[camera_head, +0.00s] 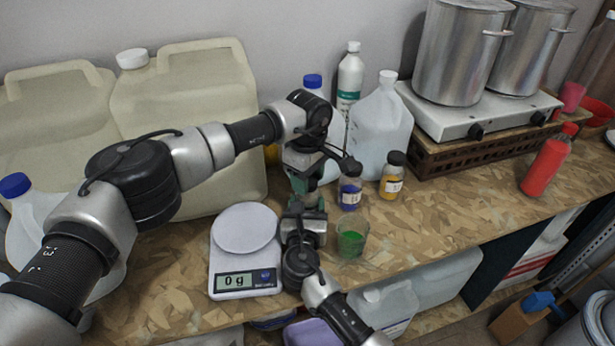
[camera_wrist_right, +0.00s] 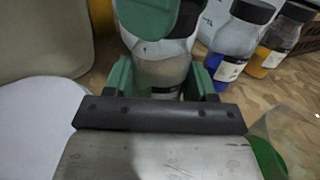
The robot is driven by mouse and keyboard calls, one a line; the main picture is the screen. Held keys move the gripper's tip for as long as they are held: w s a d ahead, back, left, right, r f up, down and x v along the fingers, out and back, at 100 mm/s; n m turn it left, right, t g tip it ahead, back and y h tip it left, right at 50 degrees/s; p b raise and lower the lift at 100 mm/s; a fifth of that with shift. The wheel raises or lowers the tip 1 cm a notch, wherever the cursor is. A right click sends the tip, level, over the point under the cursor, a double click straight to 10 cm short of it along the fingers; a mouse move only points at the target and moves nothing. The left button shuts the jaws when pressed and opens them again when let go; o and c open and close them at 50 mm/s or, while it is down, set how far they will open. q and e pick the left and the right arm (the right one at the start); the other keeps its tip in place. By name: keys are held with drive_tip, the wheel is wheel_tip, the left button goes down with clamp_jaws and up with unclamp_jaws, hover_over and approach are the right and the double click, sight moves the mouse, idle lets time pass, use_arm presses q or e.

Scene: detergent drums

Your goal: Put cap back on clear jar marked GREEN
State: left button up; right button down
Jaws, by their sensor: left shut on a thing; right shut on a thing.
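My right gripper (camera_head: 306,206) is shut on a clear jar (camera_wrist_right: 163,72) between the beaker and the larger jugs. In the right wrist view its green fingers hold the jar's sides. The jar looks pale, with a whitish band low down; no label text can be read. My left gripper (camera_head: 305,165) is directly above the jar, with a green finger (camera_wrist_right: 145,16) over its top. It is shut on what seems to be the dark cap (camera_wrist_right: 187,20), mostly hidden behind the finger. I cannot tell whether cap and jar touch.
A glass beaker of green material (camera_head: 352,241) stands just right of my right gripper. A scale (camera_head: 245,250) reading 0 g is on the left. Capped blue (camera_head: 350,192) and yellow (camera_head: 391,178) jars stand behind the beaker.

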use_arm(q)
drive_tip(key=shift+w+m, duration=0.1)
drive_tip(key=shift+m, duration=0.5)
drive_tip(key=o, duration=1.1)
wheel_tip(320, 180, up, 12)
drive_tip(key=shift+r, duration=0.1)
use_arm(e)
drive_tip(key=shift+c, duration=1.4)
unclamp_jaws()
use_arm(q)
drive_tip(key=shift+f+b, duration=0.75)
drive_tip(key=shift+f, duration=0.05)
use_arm(e)
drive_tip(key=s, duration=1)
drive_tip(key=shift+s+a, duration=0.4)
